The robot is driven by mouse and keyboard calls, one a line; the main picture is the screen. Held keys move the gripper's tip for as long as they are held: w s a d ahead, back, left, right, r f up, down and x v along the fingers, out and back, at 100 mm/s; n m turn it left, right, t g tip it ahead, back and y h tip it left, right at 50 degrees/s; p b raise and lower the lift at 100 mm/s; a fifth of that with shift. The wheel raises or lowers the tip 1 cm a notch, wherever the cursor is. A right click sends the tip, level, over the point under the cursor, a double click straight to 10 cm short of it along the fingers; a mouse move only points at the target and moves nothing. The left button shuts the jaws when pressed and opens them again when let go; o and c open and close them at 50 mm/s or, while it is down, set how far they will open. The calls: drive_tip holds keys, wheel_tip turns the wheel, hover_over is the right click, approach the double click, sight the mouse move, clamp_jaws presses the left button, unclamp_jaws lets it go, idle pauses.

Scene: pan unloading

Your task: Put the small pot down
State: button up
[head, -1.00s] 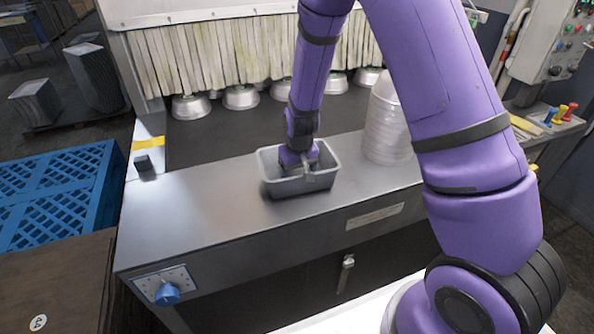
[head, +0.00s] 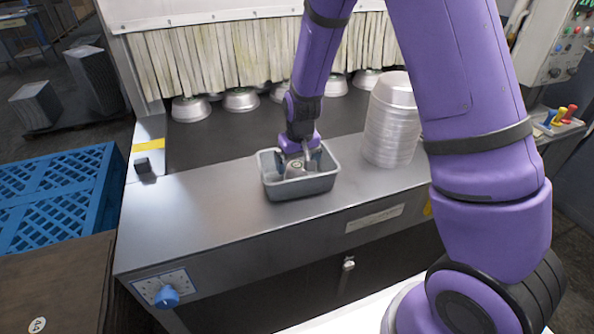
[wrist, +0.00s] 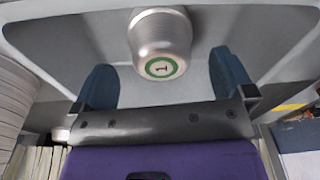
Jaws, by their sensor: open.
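The small pot is a silver metal cup with a green ring and a "1" on its end face; it shows in the wrist view (wrist: 160,38) inside the grey bin (wrist: 60,40). In the head view the bin (head: 300,188) stands on the steel counter, and a bit of the pot (head: 293,171) shows in it. My gripper (head: 302,158) is at the bin's mouth, above the pot. In the wrist view my gripper (wrist: 162,65) is open, one blue-grey finger on each side of the pot, with gaps between. The pot's underside is hidden.
A tall stack of silver pans (head: 391,125) stands on the counter (head: 215,205) right of the bin. Several pans (head: 240,99) sit on the dark belt below a strip curtain (head: 215,55). A blue pallet (head: 60,195) is at left. The counter left of the bin is clear.

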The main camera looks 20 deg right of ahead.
drive_tip(key=r, duration=0.5)
drive_tip(key=s+r, duration=0.1)
drive_tip(key=r, duration=0.1)
drive_tip(key=shift+d+r, duration=0.1)
drive_tip(key=shift+r, duration=0.3)
wheel_tip(320, 180, up, 9)
drive_tip(key=t, duration=0.1)
hover_over(300, 168)
drive_tip(key=s+d, duration=0.2)
drive_tip(key=s, duration=0.2)
drive_tip(key=s+d+r, duration=0.2)
drive_tip(key=s+r, duration=0.6)
drive_tip(key=s+d+r+t, duration=0.1)
drive_tip(key=s+r, duration=0.2)
drive_tip(key=s, duration=0.5)
drive_tip(key=s+d+r+t, duration=0.1)
drive_tip(key=s+r, duration=0.2)
drive_tip(key=s, duration=0.4)
drive_tip(key=shift+s+d+r+m+t, duration=0.3)
drive_tip(key=shift+s+r+m+t, duration=0.05)
drive_tip(key=shift+s+m+t, duration=0.05)
